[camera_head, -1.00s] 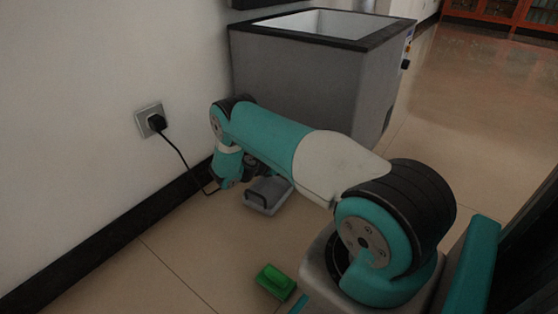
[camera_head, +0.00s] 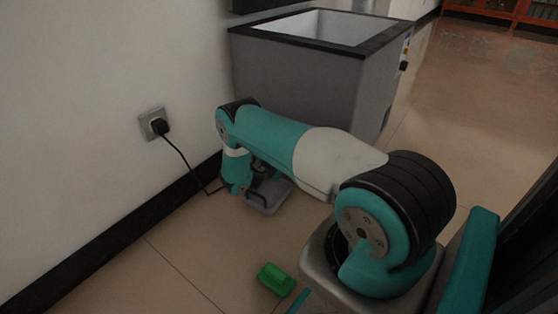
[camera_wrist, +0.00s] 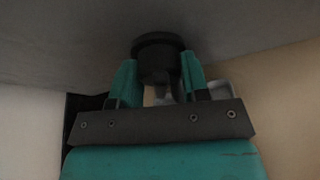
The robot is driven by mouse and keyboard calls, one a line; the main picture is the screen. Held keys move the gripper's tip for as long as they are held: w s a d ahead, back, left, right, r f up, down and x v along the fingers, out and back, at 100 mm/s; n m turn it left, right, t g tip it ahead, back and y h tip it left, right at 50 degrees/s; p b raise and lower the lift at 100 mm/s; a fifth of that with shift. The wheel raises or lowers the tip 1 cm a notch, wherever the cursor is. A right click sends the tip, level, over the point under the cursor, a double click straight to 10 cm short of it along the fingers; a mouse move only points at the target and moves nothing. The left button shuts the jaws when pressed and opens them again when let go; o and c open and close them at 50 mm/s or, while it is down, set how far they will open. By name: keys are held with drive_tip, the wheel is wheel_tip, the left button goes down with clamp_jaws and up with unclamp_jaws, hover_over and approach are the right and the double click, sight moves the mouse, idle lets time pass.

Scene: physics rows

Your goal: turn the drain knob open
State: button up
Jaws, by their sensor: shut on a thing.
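The drain knob (camera_wrist: 157,45) is a dark round piece on the grey wall of the tank (camera_wrist: 60,40). In the wrist view my gripper (camera_wrist: 158,68) has one teal finger on each side of it, shut on it. The knob's lower part is partly hidden between the fingers. In the head view the grey tank (camera_head: 295,85) with a black rim stands against the wall, and my arm reaches to its lower side. The knob is hidden there behind my arm, and the fingers cannot be made out.
A grey tray (camera_head: 268,197) with a handle lies on the floor beneath my wrist. A green block (camera_head: 275,279) lies nearer. A black plug (camera_head: 159,126) sits in the wall socket, its cord hanging toward my wrist. Open floor lies at the right.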

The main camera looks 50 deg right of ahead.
idle(0.3)
drive_tip(key=o, duration=0.9)
drive_tip(key=shift+o, duration=0.2)
drive_tip(key=shift+a, duration=0.15)
drive_tip(key=shift+s+a+r+p, duration=0.1)
drive_tip(key=shift+a+r+p, duration=0.15)
drive_tip(key=shift+a+p, duration=0.1)
drive_tip(key=p+v, duration=0.7)
drive_tip(key=v, duration=0.9)
drive_tip(key=shift+a+p, duration=0.25)
drive_tip(key=shift+p, duration=0.15)
drive_tip(key=shift+f, duration=0.1)
